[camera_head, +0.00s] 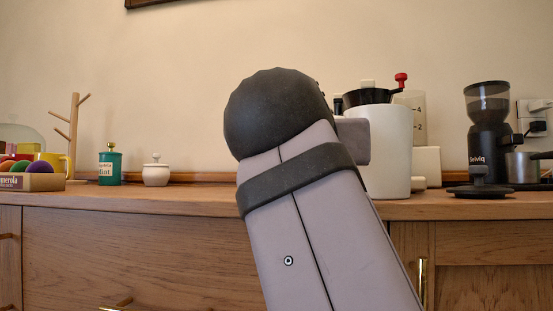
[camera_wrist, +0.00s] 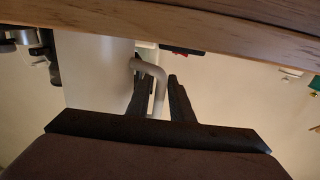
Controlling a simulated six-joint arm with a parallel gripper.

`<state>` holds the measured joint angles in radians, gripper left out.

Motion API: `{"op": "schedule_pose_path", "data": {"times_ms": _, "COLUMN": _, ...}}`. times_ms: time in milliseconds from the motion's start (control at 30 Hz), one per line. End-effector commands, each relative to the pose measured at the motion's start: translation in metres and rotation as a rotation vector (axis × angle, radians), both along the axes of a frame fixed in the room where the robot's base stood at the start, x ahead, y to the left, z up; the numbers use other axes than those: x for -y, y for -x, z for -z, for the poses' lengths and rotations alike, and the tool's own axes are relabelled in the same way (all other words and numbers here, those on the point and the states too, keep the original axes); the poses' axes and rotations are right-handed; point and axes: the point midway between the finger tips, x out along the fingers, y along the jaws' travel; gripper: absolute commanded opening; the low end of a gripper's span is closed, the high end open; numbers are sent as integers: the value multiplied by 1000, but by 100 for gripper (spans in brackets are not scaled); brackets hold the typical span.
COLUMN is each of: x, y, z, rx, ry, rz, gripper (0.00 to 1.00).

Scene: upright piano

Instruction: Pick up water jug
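A large white jug (camera_head: 388,150) stands on the wooden counter, right of my arm in the head view. In the wrist view, which looks upside down, its pale body (camera_wrist: 97,75) is left of centre and its curved handle (camera_wrist: 158,80) extends to the right. My gripper (camera_wrist: 160,90) is open, with a dark finger on either side of the handle. The left finger is between the handle and the body, partly hidden by the handle. A gap shows between handle and right finger. In the head view my arm hides the fingers and handle.
A clear container with level marks (camera_head: 417,112) and a black pot with a red knob (camera_head: 372,96) are behind the jug. A coffee grinder (camera_head: 488,125) stands to the right. A white lidded pot (camera_head: 156,173) and green canister (camera_head: 110,167) stand left, with free counter before my arm.

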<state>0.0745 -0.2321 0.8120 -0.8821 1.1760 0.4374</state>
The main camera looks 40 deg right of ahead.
Motion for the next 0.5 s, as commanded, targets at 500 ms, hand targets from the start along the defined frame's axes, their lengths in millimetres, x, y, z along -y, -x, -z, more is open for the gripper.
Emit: {"op": "schedule_pose_path", "data": {"times_ms": 500, "x": 16, "y": -14, "z": 0, "rx": 0, "ry": 0, "rz": -1, "gripper": 20}}
